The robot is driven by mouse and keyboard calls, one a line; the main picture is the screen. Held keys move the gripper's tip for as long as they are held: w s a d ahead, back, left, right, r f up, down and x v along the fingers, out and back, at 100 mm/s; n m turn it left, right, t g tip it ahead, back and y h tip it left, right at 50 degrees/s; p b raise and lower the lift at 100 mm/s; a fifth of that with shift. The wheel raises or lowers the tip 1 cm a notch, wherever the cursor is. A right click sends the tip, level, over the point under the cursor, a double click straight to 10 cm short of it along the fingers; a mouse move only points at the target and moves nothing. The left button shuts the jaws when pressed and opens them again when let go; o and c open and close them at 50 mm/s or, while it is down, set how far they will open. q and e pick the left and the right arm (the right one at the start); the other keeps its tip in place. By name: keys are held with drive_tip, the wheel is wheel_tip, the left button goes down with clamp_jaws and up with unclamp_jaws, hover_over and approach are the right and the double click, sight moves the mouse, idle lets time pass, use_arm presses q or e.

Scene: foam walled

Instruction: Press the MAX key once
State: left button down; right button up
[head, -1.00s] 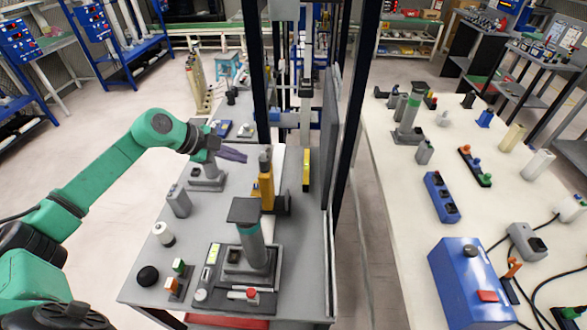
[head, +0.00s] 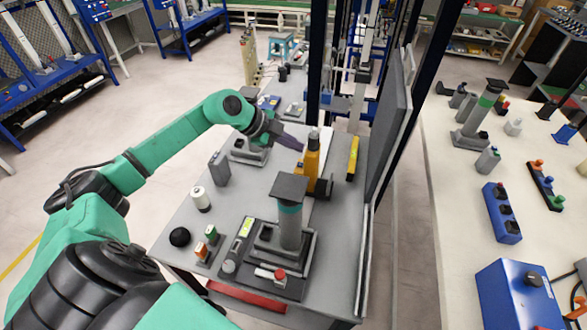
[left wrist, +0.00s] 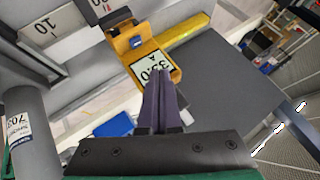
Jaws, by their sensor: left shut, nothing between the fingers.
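A yellow-orange meter (head: 311,171) stands upright on the grey table, behind the grey post with a dark square top. In the left wrist view the yellow meter (left wrist: 133,44) shows a white display reading 33.0 A and a small blue key (left wrist: 136,42). No MAX lettering is readable, so I cannot tell which key is MAX. My left gripper (head: 302,149) is shut and empty, its dark purple fingers pointing at the meter's upper part from the left. In the left wrist view its fingertips (left wrist: 161,72) overlap the display's edge; contact cannot be told. My right gripper is not in view.
The grey post (head: 290,225) stands in front of the meter. A yellow bar (head: 352,158) and a tall grey panel (head: 386,125) are to its right. A grey block (head: 219,168), white cylinder (head: 201,199) and black ball (head: 180,237) stand at the table's left.

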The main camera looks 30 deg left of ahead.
sight(300, 165)
use_arm(q)
drive_tip(key=f, duration=0.1)
drive_tip(key=f+b, duration=0.1)
drive_tip(key=f, duration=0.1)
drive_tip(key=shift+d+f+b, duration=0.3)
drive_tip(key=shift+f+b, duration=0.05)
drive_tip(key=shift+b, duration=0.05)
drive_tip(key=shift+w+a, duration=0.1)
drive_tip(key=shift+a, duration=0.25)
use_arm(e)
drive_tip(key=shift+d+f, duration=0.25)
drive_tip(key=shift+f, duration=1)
use_arm(q)
drive_tip(key=shift+d, duration=0.15)
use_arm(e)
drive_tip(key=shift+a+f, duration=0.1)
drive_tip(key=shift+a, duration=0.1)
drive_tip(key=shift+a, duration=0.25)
